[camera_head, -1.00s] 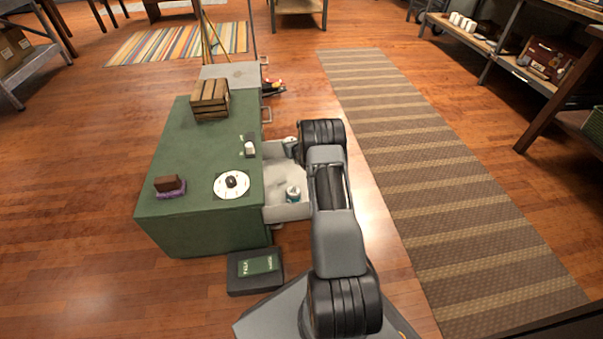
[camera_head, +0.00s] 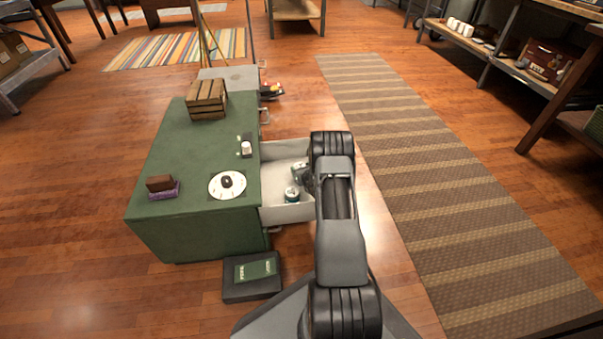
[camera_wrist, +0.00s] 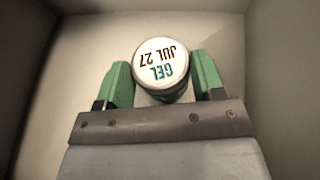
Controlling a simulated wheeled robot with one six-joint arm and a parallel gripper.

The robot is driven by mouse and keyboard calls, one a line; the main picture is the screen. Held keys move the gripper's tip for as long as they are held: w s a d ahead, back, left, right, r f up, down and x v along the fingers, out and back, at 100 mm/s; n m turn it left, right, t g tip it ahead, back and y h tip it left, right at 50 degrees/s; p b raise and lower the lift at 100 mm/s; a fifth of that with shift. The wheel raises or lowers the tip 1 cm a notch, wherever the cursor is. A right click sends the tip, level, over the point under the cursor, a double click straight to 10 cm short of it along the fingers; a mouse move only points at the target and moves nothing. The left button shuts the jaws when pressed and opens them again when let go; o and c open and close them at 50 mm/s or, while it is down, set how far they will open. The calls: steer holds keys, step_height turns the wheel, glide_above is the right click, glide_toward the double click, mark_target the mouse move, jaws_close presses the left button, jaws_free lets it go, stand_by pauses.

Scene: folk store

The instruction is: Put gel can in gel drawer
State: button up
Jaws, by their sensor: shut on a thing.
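In the head view, my gripper (camera_head: 301,174) is inside the open drawer (camera_head: 277,151) on the right side of the green cabinet. A small white-and-teal can (camera_head: 292,195) shows in the drawer close to the gripper. I cannot tell whether it is the held one. My arm hides the drawer's right part.
On the green cabinet top (camera_head: 190,150) are a wooden crate (camera_head: 207,99), a white round plate (camera_head: 227,186), a brown block (camera_head: 160,184) and a small white container (camera_head: 246,148). A dark box (camera_head: 252,288) lies on the floor in front. A striped runner (camera_head: 430,190) lies clear at right.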

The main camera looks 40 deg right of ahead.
stand_by(0.3)
steer(key=shift+f, duration=0.2)
steer(key=o, duration=1)
steer(key=shift+r, duration=0.1)
